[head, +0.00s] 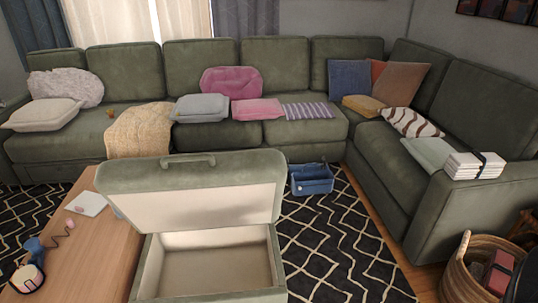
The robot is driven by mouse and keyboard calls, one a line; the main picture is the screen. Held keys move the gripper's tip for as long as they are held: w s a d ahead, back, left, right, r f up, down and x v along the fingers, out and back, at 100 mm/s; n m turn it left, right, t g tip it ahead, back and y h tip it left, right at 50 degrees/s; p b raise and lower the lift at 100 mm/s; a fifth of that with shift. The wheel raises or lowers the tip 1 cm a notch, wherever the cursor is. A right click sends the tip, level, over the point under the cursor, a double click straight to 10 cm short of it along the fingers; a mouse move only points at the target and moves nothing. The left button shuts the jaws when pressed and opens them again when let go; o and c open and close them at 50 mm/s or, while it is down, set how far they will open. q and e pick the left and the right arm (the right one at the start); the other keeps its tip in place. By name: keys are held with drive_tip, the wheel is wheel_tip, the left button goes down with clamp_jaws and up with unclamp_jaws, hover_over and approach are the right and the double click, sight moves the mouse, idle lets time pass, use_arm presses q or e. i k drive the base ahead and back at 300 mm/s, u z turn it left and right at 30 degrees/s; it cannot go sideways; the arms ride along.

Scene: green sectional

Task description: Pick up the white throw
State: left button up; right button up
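Several pale things could be the white throw, and I cannot tell which it is. A white folded stack with a dark band (474,165) lies on the right arm of the green sectional (436,215). A cream knitted blanket (140,130) drapes over the seat front at the left. A fluffy whitish piece (66,87) leans on the left backrest, behind an off-white cushion (43,115). Neither of my grippers shows in the head view.
An open green storage ottoman (205,239), empty inside, stands in front. A wooden table (90,245) with small items is at left. A blue basket (311,180) sits on the patterned rug (340,240). A wicker basket (459,275) stands at lower right. Rug between them is clear.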

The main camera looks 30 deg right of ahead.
sight(475, 164)
drive_tip(key=z, duration=2.3)
drive_tip(key=i, duration=3.05)
